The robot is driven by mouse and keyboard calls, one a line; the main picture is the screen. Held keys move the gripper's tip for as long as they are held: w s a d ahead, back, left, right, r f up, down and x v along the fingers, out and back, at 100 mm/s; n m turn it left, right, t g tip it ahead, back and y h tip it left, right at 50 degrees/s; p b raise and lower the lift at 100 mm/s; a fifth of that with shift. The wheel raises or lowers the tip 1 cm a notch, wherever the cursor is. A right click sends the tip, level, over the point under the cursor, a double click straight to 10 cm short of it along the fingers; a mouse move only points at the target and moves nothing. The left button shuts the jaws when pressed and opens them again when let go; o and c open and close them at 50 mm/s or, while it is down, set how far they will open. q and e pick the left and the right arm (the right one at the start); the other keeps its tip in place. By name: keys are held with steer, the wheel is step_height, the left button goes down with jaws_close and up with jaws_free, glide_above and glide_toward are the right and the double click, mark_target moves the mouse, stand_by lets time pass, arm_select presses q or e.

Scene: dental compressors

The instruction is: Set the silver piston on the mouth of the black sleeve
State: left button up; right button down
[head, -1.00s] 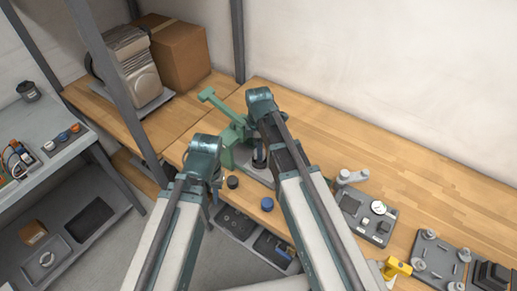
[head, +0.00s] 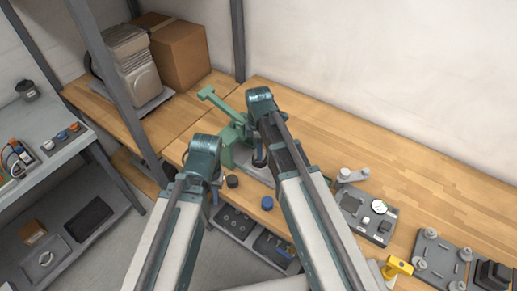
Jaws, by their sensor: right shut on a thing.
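The black sleeve (head: 259,158) appears as a small dark upright cylinder on the grey base beside the green press, partly covered by my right arm. My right gripper (head: 258,146) points down close above it, at the press, with its fingertips largely hidden by its own wrist. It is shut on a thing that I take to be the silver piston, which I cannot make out. Whether that thing touches the sleeve's mouth cannot be told. My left gripper (head: 215,190) hangs at the front edge of the bench, left of the press, and its jaws are too small to read.
The green arbor press (head: 228,142) stands close to both grippers. A black cap (head: 232,181) and a blue cap (head: 267,203) lie near the bench front. Grey fixtures (head: 372,218) and a yellow tool (head: 397,266) are to the right. The bench (head: 350,135) behind is clear.

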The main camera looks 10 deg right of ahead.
steer(key=shift+f+b, duration=0.55)
steer(key=shift+b, duration=0.05)
stand_by(1.4)
jaws_free()
stand_by(0.5)
steer(key=shift+r, duration=0.1)
step_height(320, 180, up, 7)
steer(key=p, duration=0.7)
stand_by(0.3)
stand_by(0.3)
